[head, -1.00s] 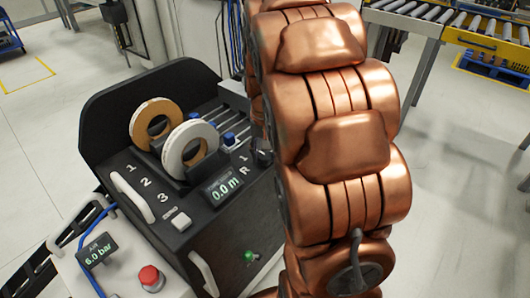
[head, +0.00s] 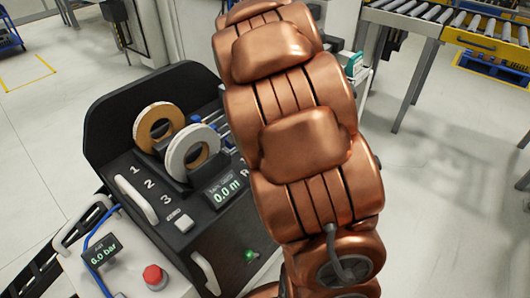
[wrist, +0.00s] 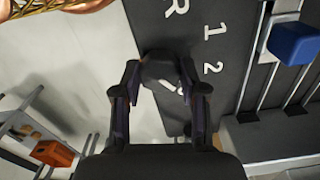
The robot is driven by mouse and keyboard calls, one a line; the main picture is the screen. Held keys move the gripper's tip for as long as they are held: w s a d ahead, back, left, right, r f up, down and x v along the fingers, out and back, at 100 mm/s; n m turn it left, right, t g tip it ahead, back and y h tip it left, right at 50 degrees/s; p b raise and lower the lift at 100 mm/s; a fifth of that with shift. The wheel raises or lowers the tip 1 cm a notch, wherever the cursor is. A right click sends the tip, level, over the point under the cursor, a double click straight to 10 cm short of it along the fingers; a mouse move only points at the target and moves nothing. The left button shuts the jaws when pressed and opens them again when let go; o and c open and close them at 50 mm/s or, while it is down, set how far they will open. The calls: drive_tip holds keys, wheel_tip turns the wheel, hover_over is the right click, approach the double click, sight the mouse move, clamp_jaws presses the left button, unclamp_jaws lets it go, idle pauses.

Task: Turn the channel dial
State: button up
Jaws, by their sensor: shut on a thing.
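The channel dial (wrist: 163,66) is a dark knob on the black panel in the wrist view. White marks R, 1 and 2 stand near it, and another white mark is partly hidden by the knob. My gripper (wrist: 160,80) has one finger on each side of the dial and is shut on it. In the head view my copper arm hides the dial and my gripper. The machine's black panel (head: 155,208) shows there with the marks 1, 2, 3 and part of an R.
Brown (head: 158,128) and white (head: 192,150) tape rolls stand on the machine, behind a 0.0 m display (head: 226,191). A red button (head: 154,275) sits at the front left. The wrist view shows a blue block (wrist: 293,43) on rails and an orange box (wrist: 52,153).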

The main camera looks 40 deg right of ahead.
drive_tip(key=shift+r+m+p, duration=0.1)
drive_tip(key=shift+m+p, duration=0.35)
drive_tip(key=shift+m, duration=0.75)
drive_tip(key=o, duration=1.1)
drive_tip(key=shift+o, duration=0.2)
wheel_tip(320, 180, up, 12)
